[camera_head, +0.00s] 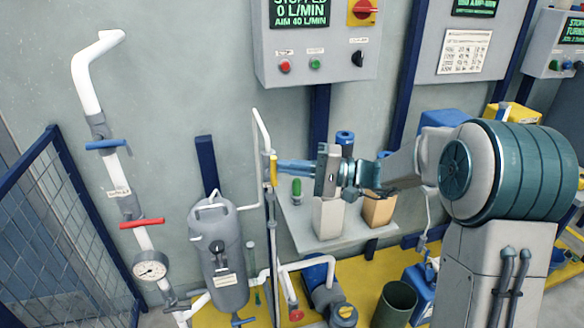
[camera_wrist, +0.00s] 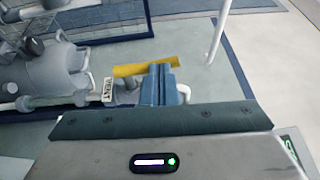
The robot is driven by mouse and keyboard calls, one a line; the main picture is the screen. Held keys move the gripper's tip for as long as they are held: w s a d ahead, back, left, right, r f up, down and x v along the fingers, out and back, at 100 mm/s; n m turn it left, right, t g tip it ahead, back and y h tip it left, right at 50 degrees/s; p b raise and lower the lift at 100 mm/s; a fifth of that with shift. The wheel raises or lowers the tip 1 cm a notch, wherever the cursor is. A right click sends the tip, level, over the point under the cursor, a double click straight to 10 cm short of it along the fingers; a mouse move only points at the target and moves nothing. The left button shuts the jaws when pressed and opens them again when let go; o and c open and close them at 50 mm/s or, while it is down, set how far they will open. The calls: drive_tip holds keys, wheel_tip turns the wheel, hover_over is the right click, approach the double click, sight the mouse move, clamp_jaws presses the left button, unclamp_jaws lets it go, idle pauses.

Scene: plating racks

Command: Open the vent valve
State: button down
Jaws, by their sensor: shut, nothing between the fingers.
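The vent valve has a yellow lever handle (camera_head: 273,170), which stands at the top of a thin pipe right of the grey tank. In the wrist view the yellow lever (camera_wrist: 146,66) lies nearly level across the picture, beside a small VENT label (camera_wrist: 108,90). My gripper (camera_head: 281,169) reaches in from the right, with its blue fingers pointing left at the lever. In the wrist view the shut fingertips (camera_wrist: 160,70) overlap the right part of the lever. I cannot tell whether they touch it. Nothing is held. The valve body is partly hidden.
A grey tank (camera_head: 220,255) stands left of the valve. A white pipe with a blue lever (camera_head: 105,144), a red lever (camera_head: 142,223) and a gauge (camera_head: 151,266) is farther left. A control box (camera_head: 318,65) hangs above. A shelf (camera_head: 300,232) with bottles lies below my gripper.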

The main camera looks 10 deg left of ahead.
drive_tip(key=d+b, duration=0.3)
drive_tip(key=d, duration=1.1)
drive_tip(key=s+a+f+g+h+p, duration=0.1)
drive_tip(key=s+f+h, duration=0.25)
drive_tip(key=s, duration=0.35)
drive_tip(key=s+a+f+g+h+p, duration=0.1)
drive_tip(key=s+f+h, duration=0.2)
drive_tip(key=s+h, duration=0.3)
drive_tip(key=s+d+f+t+h, duration=0.3)
drive_tip(key=s+d+t+h, duration=0.1)
drive_tip(key=s+d+h, duration=0.5)
drive_tip(key=shift+s+d+f+p, duration=0.3)
drive_tip(key=shift+s+d+p, duration=0.15)
drive_tip(key=shift+s+d, duration=0.35)
